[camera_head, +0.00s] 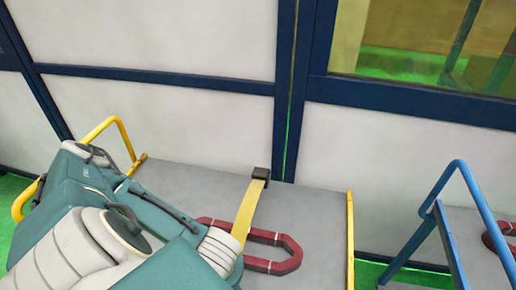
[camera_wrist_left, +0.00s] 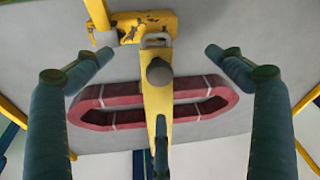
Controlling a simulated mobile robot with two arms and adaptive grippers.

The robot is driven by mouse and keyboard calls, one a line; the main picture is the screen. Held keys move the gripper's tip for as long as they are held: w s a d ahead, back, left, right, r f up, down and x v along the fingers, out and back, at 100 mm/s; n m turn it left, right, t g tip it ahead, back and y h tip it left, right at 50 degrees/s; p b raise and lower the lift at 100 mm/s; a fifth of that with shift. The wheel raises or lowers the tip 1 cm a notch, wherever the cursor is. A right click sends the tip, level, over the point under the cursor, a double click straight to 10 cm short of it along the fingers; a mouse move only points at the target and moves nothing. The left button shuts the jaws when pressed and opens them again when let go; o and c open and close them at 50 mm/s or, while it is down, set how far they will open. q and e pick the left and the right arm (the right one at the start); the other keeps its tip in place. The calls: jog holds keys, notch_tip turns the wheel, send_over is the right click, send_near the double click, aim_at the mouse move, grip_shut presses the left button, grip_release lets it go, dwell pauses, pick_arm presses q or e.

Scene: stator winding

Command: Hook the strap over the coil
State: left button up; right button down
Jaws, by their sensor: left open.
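The red coil (camera_head: 283,258) is a flat elongated ring on the grey table, partly hidden by my left arm in the head view. It shows whole but for the crossing strap in the wrist view (camera_wrist_left: 95,116). The yellow strap (camera_head: 247,212) runs from a black block (camera_head: 261,174) at the back across the coil. In the wrist view the strap (camera_wrist_left: 157,103) carries a dark round knob and ends in a pale loop (camera_wrist_left: 156,40) beside a yellow bracket (camera_wrist_left: 145,24). My left gripper (camera_wrist_left: 158,52) is open, its fingers on either side of the strap, apart from it.
A yellow rail (camera_head: 350,240) edges the table at right. A yellow tube handle (camera_head: 112,128) stands at back left. A blue tube frame (camera_head: 440,215) stands farther right. White panels with blue posts (camera_head: 288,90) rise close behind the table.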

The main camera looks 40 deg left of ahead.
pick_arm(q)
jog(key=shift+w+a+p+v, duration=0.1)
jog(key=shift+a+p+v, duration=0.05)
jog(key=shift+p+v, duration=0.6)
jog(key=shift+w+a+p+v, duration=0.1)
jog(key=shift+a+p+v, duration=0.1)
jog(key=shift+p+v, duration=0.6)
jog(key=shift+w+a+p+v, duration=0.1)
jog(key=shift+a+p+v, duration=0.05)
jog(key=shift+p+v, duration=0.6)
jog(key=shift+r, duration=0.15)
